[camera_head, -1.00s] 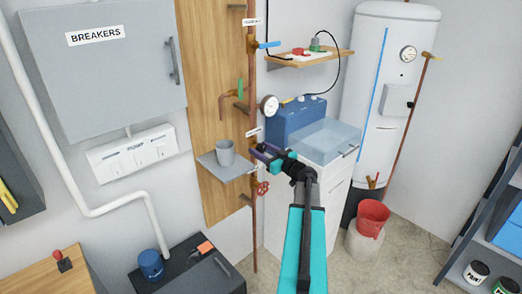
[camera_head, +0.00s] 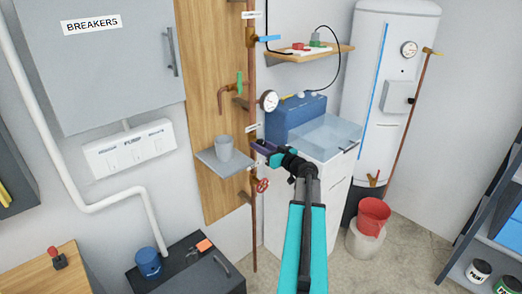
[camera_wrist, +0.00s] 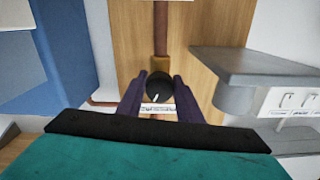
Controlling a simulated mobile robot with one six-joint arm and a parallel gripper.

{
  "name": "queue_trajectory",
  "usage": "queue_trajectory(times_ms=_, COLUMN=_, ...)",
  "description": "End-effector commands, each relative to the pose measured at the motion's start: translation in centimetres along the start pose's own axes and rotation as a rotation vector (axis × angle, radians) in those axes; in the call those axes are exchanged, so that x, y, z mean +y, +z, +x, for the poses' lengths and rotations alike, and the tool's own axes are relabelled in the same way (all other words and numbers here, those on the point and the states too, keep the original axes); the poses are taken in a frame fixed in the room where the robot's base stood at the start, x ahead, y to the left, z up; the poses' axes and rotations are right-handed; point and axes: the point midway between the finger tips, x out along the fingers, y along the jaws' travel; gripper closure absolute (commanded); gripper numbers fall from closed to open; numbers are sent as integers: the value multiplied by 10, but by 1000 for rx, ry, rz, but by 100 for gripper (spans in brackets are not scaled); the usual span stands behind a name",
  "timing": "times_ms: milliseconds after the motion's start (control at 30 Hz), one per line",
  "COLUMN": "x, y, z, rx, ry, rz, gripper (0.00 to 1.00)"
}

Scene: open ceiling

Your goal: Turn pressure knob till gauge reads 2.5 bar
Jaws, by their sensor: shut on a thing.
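The pressure gauge (camera_head: 269,101) is a round white dial on the copper pipe. Its needle is too small to read in the head view. My gripper (camera_head: 260,147) is at the pipe below the gauge, beside a small grey shelf. In the wrist view my gripper (camera_wrist: 160,82) has its two purple fingers on either side of the round black pressure knob (camera_wrist: 160,88), shut on it. The knob has a white pointer mark and sits in front of a brass fitting. A white label partly shows below the knob in that view. The gauge does not show in the wrist view.
A red valve wheel (camera_head: 262,185) is just below.

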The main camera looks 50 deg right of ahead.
Motion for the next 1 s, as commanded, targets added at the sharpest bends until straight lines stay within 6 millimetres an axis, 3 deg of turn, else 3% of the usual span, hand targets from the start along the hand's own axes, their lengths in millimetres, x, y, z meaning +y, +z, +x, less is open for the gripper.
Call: queue_trajectory(times_ms=1000, x=-1, y=2, z=0, rx=-1, ry=-1, rz=604, gripper=90)
